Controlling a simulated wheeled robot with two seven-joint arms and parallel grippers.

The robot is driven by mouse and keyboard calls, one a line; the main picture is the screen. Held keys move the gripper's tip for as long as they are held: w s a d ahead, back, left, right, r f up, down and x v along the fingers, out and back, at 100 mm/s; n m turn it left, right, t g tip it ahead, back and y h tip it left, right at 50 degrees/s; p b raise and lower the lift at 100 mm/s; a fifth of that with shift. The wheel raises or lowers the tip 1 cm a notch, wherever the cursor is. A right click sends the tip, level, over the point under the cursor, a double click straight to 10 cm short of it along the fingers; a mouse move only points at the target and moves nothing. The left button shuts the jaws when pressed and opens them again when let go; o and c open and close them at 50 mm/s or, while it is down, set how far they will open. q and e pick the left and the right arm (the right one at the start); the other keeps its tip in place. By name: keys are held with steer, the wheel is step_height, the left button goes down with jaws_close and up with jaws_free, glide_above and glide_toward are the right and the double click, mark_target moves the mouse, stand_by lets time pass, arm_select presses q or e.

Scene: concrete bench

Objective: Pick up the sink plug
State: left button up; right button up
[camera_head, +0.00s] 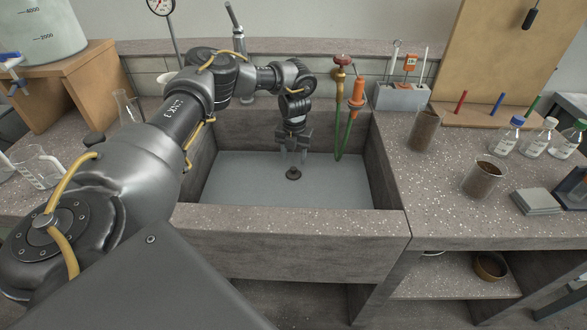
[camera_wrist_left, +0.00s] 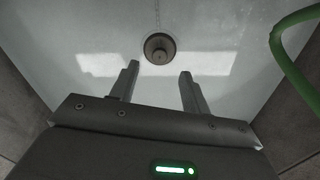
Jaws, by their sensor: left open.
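The sink plug (camera_head: 293,174) is a small dark round piece with a knob, on the light grey floor of the stone sink (camera_head: 250,190). It also shows in the left wrist view (camera_wrist_left: 159,48), at the top middle. My left gripper (camera_head: 293,155) reaches down into the sink, just behind and above the plug. In the left wrist view its two fingers (camera_wrist_left: 157,85) are spread apart with nothing between them, and the plug shows beyond the fingertips. A bead chain appears to run up from the plug there. My right gripper is in neither view.
A green hose (camera_head: 344,137) hangs from the taps into the sink's right side, also in the left wrist view (camera_wrist_left: 291,55). Sink walls enclose the gripper. Beakers (camera_head: 482,178) and bottles (camera_head: 512,135) stand on the right bench. The sink floor around the plug is clear.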

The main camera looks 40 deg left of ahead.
mark_target(293, 168)
arm_select(q)
steer(key=shift+a+f, duration=0.1)
steer(key=shift+f, duration=2.5)
jaws_close()
steer(key=shift+r, duration=0.15)
